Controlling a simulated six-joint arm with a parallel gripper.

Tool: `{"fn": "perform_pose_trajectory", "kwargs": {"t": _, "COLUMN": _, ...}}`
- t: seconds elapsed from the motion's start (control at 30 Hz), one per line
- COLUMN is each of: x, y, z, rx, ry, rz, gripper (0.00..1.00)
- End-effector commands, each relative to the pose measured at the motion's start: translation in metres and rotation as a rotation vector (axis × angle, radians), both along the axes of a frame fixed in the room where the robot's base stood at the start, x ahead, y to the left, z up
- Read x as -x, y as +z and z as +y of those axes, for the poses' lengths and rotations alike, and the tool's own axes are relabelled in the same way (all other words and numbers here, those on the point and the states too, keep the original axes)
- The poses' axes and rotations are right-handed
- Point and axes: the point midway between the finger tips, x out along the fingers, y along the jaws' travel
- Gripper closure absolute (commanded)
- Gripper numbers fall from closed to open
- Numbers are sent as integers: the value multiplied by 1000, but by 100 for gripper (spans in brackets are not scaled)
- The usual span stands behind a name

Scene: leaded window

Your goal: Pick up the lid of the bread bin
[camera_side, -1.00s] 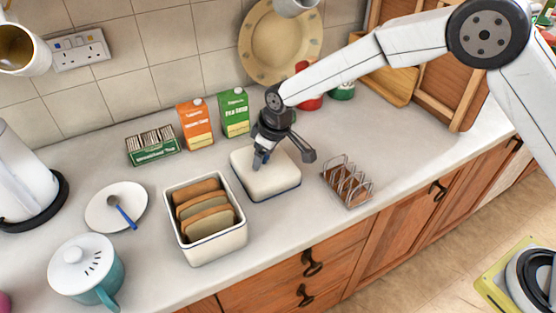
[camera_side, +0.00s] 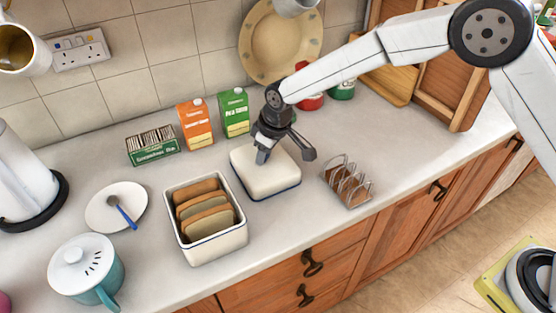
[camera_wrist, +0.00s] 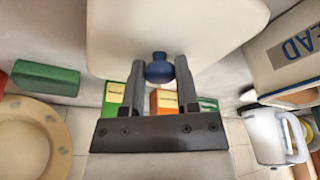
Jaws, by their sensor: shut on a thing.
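The bread bin lid (camera_side: 267,172) is a cream slab with a dark blue rim, beside the bin at its upper right. In the wrist view the lid (camera_wrist: 170,25) fills the upper middle, and its blue knob (camera_wrist: 159,68) sits between my fingers. My gripper (camera_side: 262,155) points down over the lid; in the wrist view my gripper (camera_wrist: 160,70) is shut on the knob. Whether the lid touches the counter is hard to tell. The open bread bin (camera_side: 217,246) holds several slices of bread (camera_side: 207,211). It also shows in the wrist view (camera_wrist: 294,52) with blue lettering.
A toast rack (camera_side: 347,183) stands right of the lid. An orange carton (camera_side: 195,124), a green carton (camera_side: 234,113) and a box of packets (camera_side: 153,147) stand behind. A plate with a spoon (camera_side: 108,218), a teal pot (camera_side: 88,272) and a kettle (camera_side: 22,175) are left.

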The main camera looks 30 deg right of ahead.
Motion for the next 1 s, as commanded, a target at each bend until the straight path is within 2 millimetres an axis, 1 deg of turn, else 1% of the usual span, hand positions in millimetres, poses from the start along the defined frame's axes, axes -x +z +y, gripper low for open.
{"fn": "perform_pose_trajectory", "kwargs": {"t": 0.27, "x": 0, "y": 30, "z": 0, "rx": -3, "ry": 0, "rz": -4, "gripper": 100}}
{"fn": "perform_pose_trajectory", "kwargs": {"t": 0.37, "x": 8, "y": 38, "z": -3, "rx": -2, "ry": 0, "rz": -3, "gripper": 100}}
{"fn": "perform_pose_trajectory", "kwargs": {"t": 0.77, "x": 47, "y": 87, "z": -17, "rx": -2, "ry": 1, "rz": -3, "gripper": 100}}
{"fn": "perform_pose_trajectory", "kwargs": {"t": 1.0, "x": 81, "y": 104, "z": -29, "rx": -2, "ry": 2, "rz": -4, "gripper": 100}}
